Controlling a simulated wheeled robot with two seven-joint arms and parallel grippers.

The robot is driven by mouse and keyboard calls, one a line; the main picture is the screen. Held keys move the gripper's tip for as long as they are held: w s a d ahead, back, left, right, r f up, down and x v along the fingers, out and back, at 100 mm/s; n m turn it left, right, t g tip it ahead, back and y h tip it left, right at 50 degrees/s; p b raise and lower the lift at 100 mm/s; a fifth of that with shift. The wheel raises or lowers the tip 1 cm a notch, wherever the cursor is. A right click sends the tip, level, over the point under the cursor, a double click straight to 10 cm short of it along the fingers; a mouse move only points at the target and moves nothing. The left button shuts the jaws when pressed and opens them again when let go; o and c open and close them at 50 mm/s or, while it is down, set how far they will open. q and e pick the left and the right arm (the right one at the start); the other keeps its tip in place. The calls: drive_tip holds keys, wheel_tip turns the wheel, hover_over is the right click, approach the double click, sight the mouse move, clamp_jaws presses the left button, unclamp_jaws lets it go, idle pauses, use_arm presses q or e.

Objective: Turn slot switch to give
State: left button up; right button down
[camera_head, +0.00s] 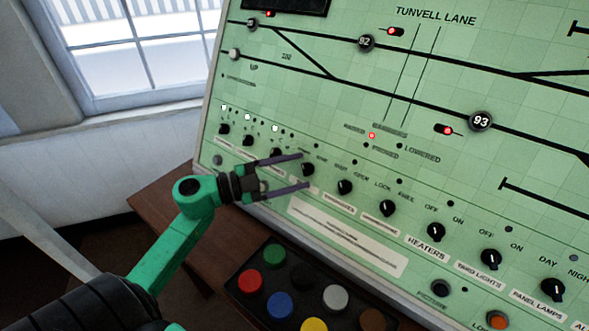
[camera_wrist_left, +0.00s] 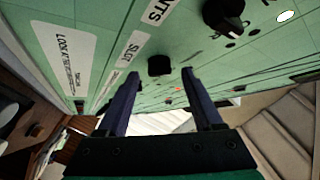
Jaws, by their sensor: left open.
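The slot switch (camera_head: 308,169) is a small black rotary knob on the green panel, left of a row of similar knobs. In the left wrist view the knob (camera_wrist_left: 160,65) is beside a white label reading SLOT. My left gripper (camera_head: 305,171) comes in from the left, open, with one dark finger above the knob and one below. In the left wrist view its fingertips (camera_wrist_left: 159,74) stand either side of the knob, with a gap. I cannot tell whether either finger touches it. The pointer direction and "give" mark are too small to read. My right gripper is not in view.
More knobs, such as the heaters switch (camera_head: 435,243), run down to the right. Small knobs with white lights lie left of the gripper. A black box of coloured buttons (camera_head: 250,280) sits below on the brown desk (camera_head: 165,200). A window (camera_head: 140,45) is at the upper left.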

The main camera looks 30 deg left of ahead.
use_arm(q)
drive_tip(key=shift+w+d, duration=0.15)
clamp_jaws()
drive_tip(key=m+g+p, duration=0.1)
drive_tip(key=m, duration=0.1)
drive_tip(key=m+g+p, duration=0.1)
drive_tip(key=m+p, duration=0.1)
drive_tip(key=shift+w+r+g, duration=0.1)
drive_tip(key=shift+r+g, duration=0.3)
drive_tip(key=m+g+p, duration=0.2)
drive_tip(key=m+p, duration=0.1)
drive_tip(key=shift+w+a+r+m+y, duration=0.1)
drive_tip(key=shift+a+r+m+y, duration=0.1)
drive_tip(key=shift+m+y, duration=0.15)
drive_tip(key=shift+w+m+g+y+p, duration=0.1)
drive_tip(key=shift+m+g+y+p, duration=0.4)
drive_tip(key=shift+m+g, duration=0.55)
drive_tip(key=shift+w+d+r+m+g+y, duration=0.1)
drive_tip(key=shift+m+g+y, duration=0.3)
drive_tip(key=shift+m+y, duration=0.3)
drive_tip(key=shift+d+r+m+g+y, duration=0.1)
drive_tip(key=shift+m+g+y, duration=0.3)
drive_tip(key=shift+m, duration=0.4)
drive_tip(key=shift+f, duration=0.1)
